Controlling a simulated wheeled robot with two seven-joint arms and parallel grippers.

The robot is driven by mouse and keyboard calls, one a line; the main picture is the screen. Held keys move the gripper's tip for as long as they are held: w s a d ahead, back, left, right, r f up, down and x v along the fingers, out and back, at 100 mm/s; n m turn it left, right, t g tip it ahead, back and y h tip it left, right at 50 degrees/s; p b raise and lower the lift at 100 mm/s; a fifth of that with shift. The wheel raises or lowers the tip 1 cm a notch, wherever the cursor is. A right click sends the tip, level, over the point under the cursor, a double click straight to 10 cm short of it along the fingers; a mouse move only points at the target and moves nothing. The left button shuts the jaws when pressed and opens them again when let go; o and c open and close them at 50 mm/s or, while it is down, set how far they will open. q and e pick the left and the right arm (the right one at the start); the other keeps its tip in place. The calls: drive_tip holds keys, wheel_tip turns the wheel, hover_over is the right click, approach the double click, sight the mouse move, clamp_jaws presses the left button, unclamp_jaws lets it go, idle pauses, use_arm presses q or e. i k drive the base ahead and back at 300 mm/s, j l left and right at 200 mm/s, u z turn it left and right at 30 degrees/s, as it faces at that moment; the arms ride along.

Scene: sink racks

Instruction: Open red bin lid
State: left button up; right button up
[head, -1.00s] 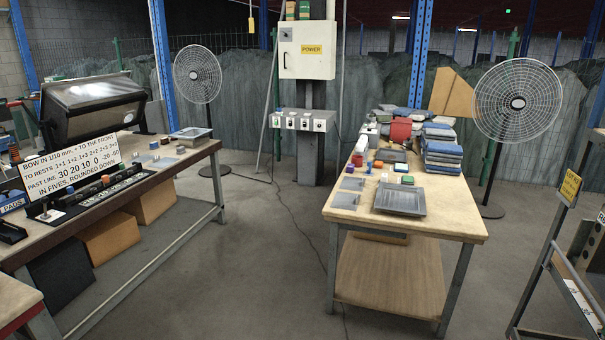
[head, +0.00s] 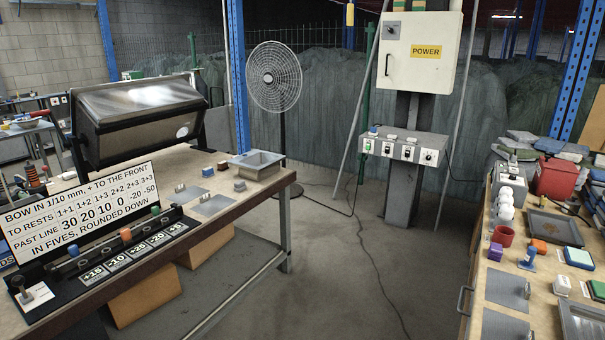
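A red bin (head: 555,177) stands on the right-hand table, near its back, at the right of the head view. It looks like a small red box with a top that appears closed; its lid edge is too small to make out clearly. Neither of my grippers shows in the head view, so I cannot tell how they stand.
The right table (head: 512,262) holds trays, a red cup (head: 502,236), white balls and small blocks. The left bench (head: 250,205) carries a sign (head: 85,215) and a metal tray (head: 257,164). Clear floor (head: 340,260) lies between. A fan (head: 275,78) and power cabinet (head: 420,50) stand behind.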

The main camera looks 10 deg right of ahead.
sight(547, 161)
drive_tip(key=i+l+z, duration=0.1)
drive_tip(key=i+z, duration=0.15)
drive_tip(key=i, duration=0.3)
drive_tip(key=i+z, duration=0.25)
drive_tip(key=i, duration=0.25)
drive_tip(key=i+j+z, duration=0.25)
drive_tip(key=i, duration=0.3)
drive_tip(key=i+j+z, duration=0.25)
drive_tip(key=i, duration=0.25)
drive_tip(key=i+j+z, duration=0.25)
drive_tip(key=i, duration=0.25)
drive_tip(key=i+z, duration=0.5)
drive_tip(key=i+j+z, duration=0.2)
drive_tip(key=i+z, duration=0.25)
drive_tip(key=i+j+z, duration=0.3)
drive_tip(key=z, duration=0.2)
drive_tip(key=i+j+z, duration=0.3)
drive_tip(key=j+z, duration=0.2)
drive_tip(key=i+j+z, duration=0.2)
drive_tip(key=j+z, duration=0.25)
drive_tip(key=j, duration=0.1)
